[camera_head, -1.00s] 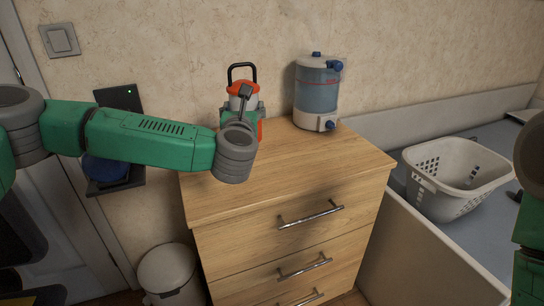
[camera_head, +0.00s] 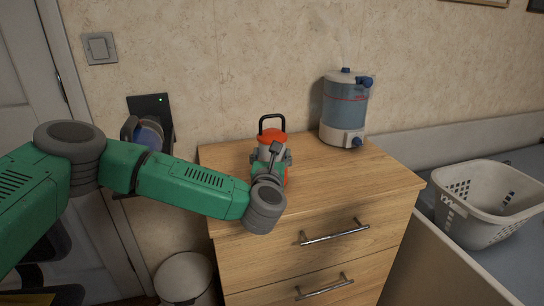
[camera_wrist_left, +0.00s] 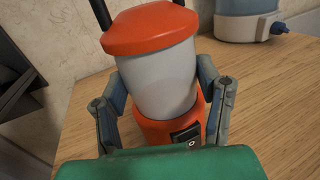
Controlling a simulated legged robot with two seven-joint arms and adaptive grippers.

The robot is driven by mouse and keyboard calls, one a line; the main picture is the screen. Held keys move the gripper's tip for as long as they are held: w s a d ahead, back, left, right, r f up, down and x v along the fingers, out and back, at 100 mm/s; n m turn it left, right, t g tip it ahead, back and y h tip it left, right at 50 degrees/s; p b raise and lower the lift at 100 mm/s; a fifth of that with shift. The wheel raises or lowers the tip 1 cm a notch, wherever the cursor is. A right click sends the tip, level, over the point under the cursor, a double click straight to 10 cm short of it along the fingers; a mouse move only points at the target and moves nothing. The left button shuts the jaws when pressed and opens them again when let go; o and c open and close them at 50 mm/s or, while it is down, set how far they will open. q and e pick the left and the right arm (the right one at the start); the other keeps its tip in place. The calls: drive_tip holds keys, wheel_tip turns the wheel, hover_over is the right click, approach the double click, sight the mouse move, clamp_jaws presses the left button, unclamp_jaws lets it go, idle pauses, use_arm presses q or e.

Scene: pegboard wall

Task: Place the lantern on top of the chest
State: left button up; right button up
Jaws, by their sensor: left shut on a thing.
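The lantern (camera_head: 272,139) has an orange cap, a pale grey body, an orange base and a black handle. It stands upright at the left part of the top of the wooden chest (camera_head: 335,182). In the left wrist view the lantern (camera_wrist_left: 155,75) fills the middle, with its base at the chest top (camera_wrist_left: 265,115). My left gripper (camera_wrist_left: 162,105) is shut on the lantern, one finger on each side of its body. In the head view the left gripper (camera_head: 271,160) is partly hidden behind its own wrist. My right gripper is not in view.
A blue and white water dispenser (camera_head: 345,108) stands at the back of the chest top, right of the lantern. A white basket (camera_head: 488,203) is on the grey surface at right. A bin (camera_head: 184,279) stands at the chest's lower left. The chest top's front right is clear.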

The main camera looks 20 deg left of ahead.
use_arm(q)
drive_tip(key=o, duration=1.7)
drive_tip(key=p+v, duration=0.1)
drive_tip(key=v, duration=1.1)
